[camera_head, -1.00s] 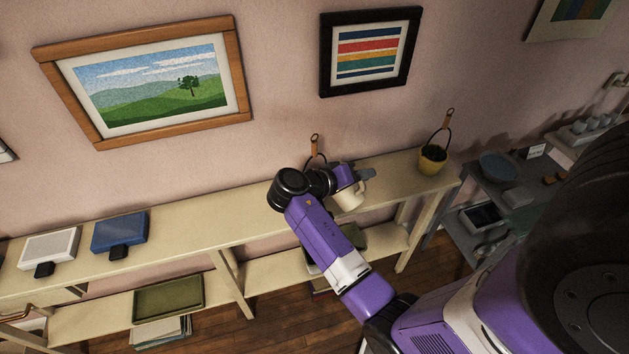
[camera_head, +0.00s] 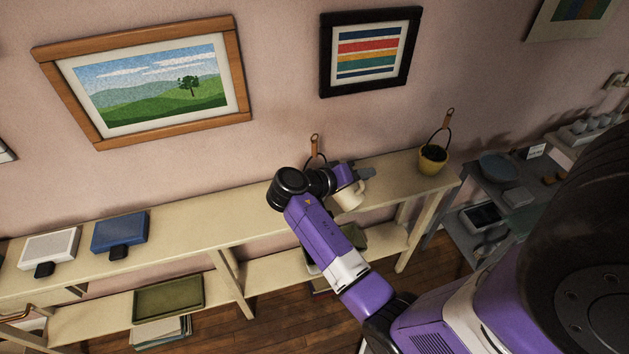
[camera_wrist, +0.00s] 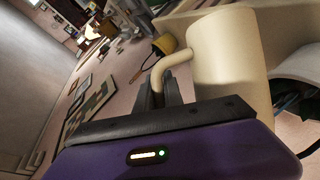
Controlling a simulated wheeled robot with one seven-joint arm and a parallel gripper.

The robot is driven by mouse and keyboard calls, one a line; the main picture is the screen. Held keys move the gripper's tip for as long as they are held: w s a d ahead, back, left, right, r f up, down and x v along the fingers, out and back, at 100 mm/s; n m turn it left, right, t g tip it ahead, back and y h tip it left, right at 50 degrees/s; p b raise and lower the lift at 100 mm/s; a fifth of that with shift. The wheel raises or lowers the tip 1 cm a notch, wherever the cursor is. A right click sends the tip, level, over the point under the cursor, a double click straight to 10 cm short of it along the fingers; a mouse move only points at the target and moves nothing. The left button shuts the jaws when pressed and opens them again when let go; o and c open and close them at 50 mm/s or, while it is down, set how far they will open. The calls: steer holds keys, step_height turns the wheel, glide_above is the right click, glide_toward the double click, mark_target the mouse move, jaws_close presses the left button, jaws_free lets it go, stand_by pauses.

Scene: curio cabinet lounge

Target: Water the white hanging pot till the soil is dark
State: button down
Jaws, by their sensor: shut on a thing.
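My gripper (camera_head: 343,180) is shut on the handle of a cream jug (camera_head: 350,195) above the shelf top. In the wrist view the fingers (camera_wrist: 162,92) close on the handle, and the jug (camera_wrist: 225,65) looks tilted. The white hanging pot is hidden behind my arm in the head view; only its strap and hook (camera_head: 315,146) show on the wall. A pale curved rim (camera_wrist: 300,66) beside the jug in the wrist view is probably this pot, with something dark below it. The soil's colour and any water stream cannot be made out.
A yellow hanging pot (camera_head: 433,158) with dark contents hangs to the right; it also shows in the wrist view (camera_wrist: 165,43). The long cream shelf (camera_head: 200,240) bears a blue box (camera_head: 120,232) and a white box (camera_head: 50,248) at left. A grey shelf (camera_head: 490,195) stands at right.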

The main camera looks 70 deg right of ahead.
stand_by(0.3)
steer(key=f+b, duration=0.1)
steer(key=s+f+m+b, duration=0.1)
steer(key=b, duration=0.1)
steer(key=shift+a+f+t, duration=0.15)
steer(key=shift+f+t, duration=0.15)
steer(key=shift+t, duration=0.1)
steer(key=shift+f, duration=0.25)
steer(key=shift+m, duration=0.3)
steer(key=shift+r, duration=0.1)
steer(key=shift+b, duration=0.3)
